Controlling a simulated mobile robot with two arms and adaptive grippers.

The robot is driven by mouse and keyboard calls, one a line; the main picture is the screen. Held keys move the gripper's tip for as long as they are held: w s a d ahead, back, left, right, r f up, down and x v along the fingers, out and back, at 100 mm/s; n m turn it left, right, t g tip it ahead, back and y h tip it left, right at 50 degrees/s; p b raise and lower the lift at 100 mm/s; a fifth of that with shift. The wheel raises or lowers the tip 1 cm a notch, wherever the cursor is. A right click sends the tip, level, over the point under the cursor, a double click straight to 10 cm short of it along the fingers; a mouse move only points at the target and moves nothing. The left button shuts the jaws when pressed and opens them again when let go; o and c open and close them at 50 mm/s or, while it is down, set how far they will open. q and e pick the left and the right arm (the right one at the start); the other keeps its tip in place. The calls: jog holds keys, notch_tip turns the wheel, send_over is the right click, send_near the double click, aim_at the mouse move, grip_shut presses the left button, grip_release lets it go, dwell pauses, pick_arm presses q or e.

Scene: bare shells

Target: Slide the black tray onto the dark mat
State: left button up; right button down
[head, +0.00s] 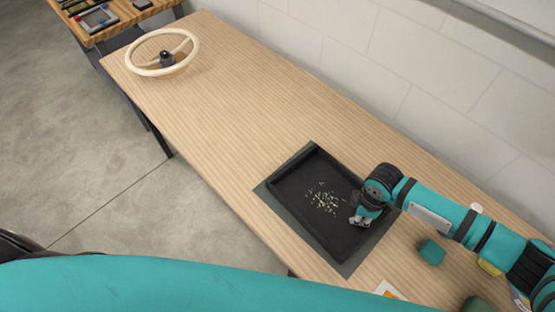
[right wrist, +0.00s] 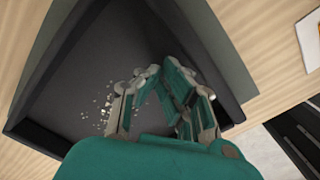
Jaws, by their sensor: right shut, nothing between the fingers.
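The black tray (head: 300,222) lies on the dark mat (head: 374,240), with mat showing as a strip along its edges. White crumbs (head: 325,200) are scattered on the tray floor. My right gripper (head: 358,221) is at the tray's right side, its fingertips over or inside the tray near the wall; contact is unclear. In the right wrist view the right gripper (right wrist: 165,105) is shut with nothing held, in front of the tray floor (right wrist: 110,50). Mat (right wrist: 228,55) shows beside the tray there. My left gripper is out of view.
A cream steering wheel (head: 163,52) stands at the table's far left end. A teal block (head: 431,252) and a dark green object (head: 478,304) are right of the mat. A white card with orange (head: 388,290) lies near the front edge. The table's middle (head: 235,100) is clear.

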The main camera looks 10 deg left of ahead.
jog(key=shift+w+a+r, duration=0.1)
jog(key=shift+w+a, duration=0.1)
jog(key=shift+a, duration=0.15)
jog(key=shift+r+p, duration=0.85)
jog(key=shift+r, duration=3.6)
jog(key=shift+s, duration=0.1)
